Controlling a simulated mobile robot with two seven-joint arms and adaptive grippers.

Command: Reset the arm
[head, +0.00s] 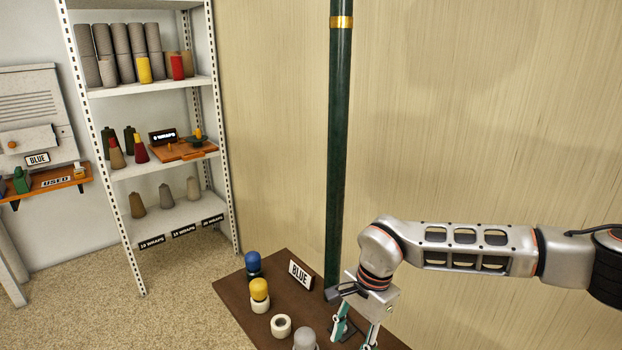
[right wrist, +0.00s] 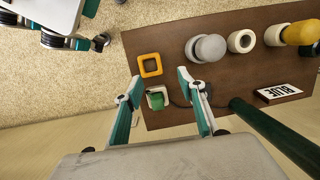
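My right gripper (head: 355,342) reaches down over the brown table (head: 235,293) from the right, and its lower end is cut off by the head view's bottom edge. In the right wrist view my right gripper (right wrist: 163,84) has its two fingers spread apart. A green piece in a pale square holder (right wrist: 157,99) shows between and beyond the fingers; contact is not visible. White, teal and black parts at the wrist view's top left look like my left gripper (right wrist: 75,30); its opening is unclear. No left arm shows in the head view.
On the table are a blue-topped spool (head: 253,262), a yellow-topped spool (head: 260,290), a white ring (head: 281,326), a grey knob (head: 305,340), a yellow square frame (right wrist: 150,65) and a BLUE sign (head: 300,274). A green pole (head: 340,150) stands behind. A shelf (head: 150,170) holds cones.

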